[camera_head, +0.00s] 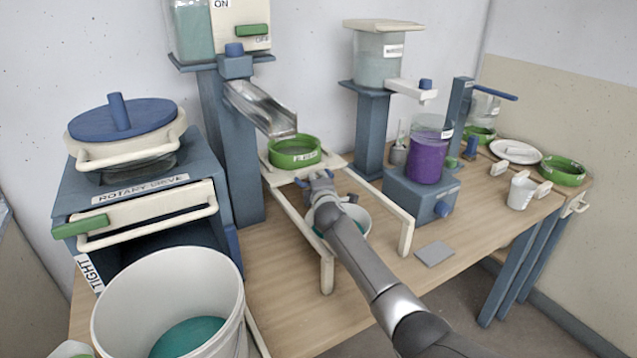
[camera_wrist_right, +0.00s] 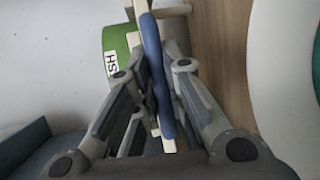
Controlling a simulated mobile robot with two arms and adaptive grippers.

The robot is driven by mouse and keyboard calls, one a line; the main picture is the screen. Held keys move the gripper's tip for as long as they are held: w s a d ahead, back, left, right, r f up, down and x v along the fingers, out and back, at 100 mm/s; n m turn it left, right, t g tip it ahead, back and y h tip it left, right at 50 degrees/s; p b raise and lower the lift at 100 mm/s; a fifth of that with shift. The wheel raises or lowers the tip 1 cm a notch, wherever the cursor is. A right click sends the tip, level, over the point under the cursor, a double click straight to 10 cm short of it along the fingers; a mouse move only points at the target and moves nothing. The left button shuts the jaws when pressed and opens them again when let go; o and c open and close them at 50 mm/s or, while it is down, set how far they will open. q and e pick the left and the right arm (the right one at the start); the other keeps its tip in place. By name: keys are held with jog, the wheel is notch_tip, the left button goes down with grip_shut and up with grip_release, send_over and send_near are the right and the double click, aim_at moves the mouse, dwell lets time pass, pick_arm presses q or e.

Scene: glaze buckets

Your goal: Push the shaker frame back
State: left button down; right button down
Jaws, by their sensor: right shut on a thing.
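The shaker frame (camera_head: 407,236) is a cream frame with rails and legs, standing on the wooden table. A green labelled sieve (camera_head: 295,152) sits on its carriage at the back, below the end of a metal chute (camera_head: 262,108). My right gripper (camera_head: 316,180) is at the carriage's front edge, just in front of the sieve. In the right wrist view the gripper (camera_wrist_right: 160,90) is shut on a blue bar (camera_wrist_right: 156,75), the frame's handle. The sieve (camera_wrist_right: 115,52) shows there beside the bar. My left gripper is not in view.
A white bowl (camera_head: 356,218) is under the frame, partly hidden by my right arm. A large white bucket (camera_head: 225,285) and the rotary sieve (camera_head: 140,196) are at left. A purple jar (camera_head: 427,158) on a blue stand is at right. A grey plate (camera_head: 434,253) lies at the front.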

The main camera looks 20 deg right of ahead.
jog(key=c, duration=1.5)
grip_release()
jog(key=shift+s, duration=0.1)
jog(key=shift+v, duration=5.9)
